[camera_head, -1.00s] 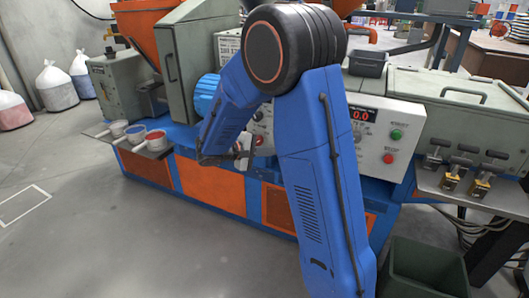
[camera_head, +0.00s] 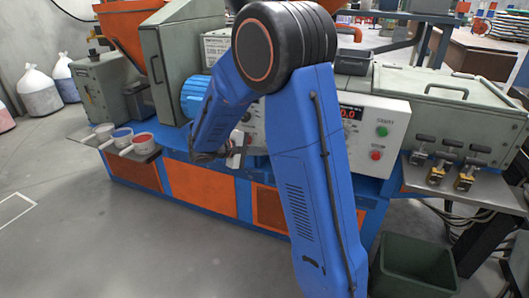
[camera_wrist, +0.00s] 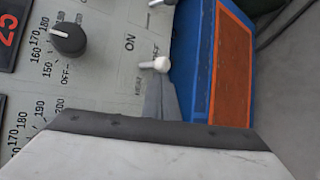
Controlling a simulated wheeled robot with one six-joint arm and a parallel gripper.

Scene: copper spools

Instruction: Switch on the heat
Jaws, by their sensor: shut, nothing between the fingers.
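The heat switch (camera_wrist: 155,65) is a small white-tipped toggle on the grey control panel (camera_wrist: 105,75), in the wrist view. Its lever points right, toward the OFF label and away from the ON label. My gripper (camera_wrist: 162,98) is shut and empty; its grey fingertip sits just below the toggle in the picture. I cannot tell whether they touch. In the head view my gripper (camera_head: 235,155) is at the panel's lower left, partly hidden by my blue arm, and the switch cannot be made out.
In the wrist view another white toggle (camera_wrist: 160,3) is at the top edge, and a black dial (camera_wrist: 68,39) is at upper left. The head view shows a green button (camera_head: 382,131), a red button (camera_head: 376,155), several small pots left and a dark green bin (camera_head: 412,268) at lower right.

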